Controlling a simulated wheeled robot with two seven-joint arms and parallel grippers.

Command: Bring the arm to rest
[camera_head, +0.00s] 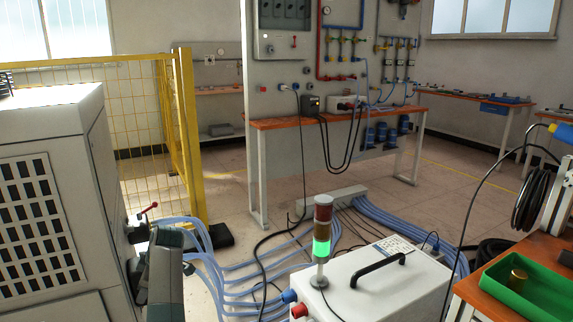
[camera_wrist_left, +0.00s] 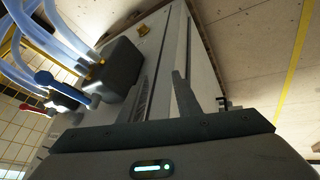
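My left gripper (camera_head: 163,265) shows in the head view as a dark grey body at the lower left, beside the light grey cabinet (camera_head: 50,200). In the left wrist view my gripper's dark bar (camera_wrist_left: 165,135) crosses the bottom, with a lit indicator below it. I see nothing held. My right gripper is in neither view.
Blue hoses (camera_head: 215,262) run from the cabinet to the floor. A yellow mesh fence (camera_head: 190,140) stands behind. A white box unit (camera_head: 380,285) with a signal tower (camera_head: 322,225) lit green is front centre. A green bin (camera_head: 535,293) sits at right.

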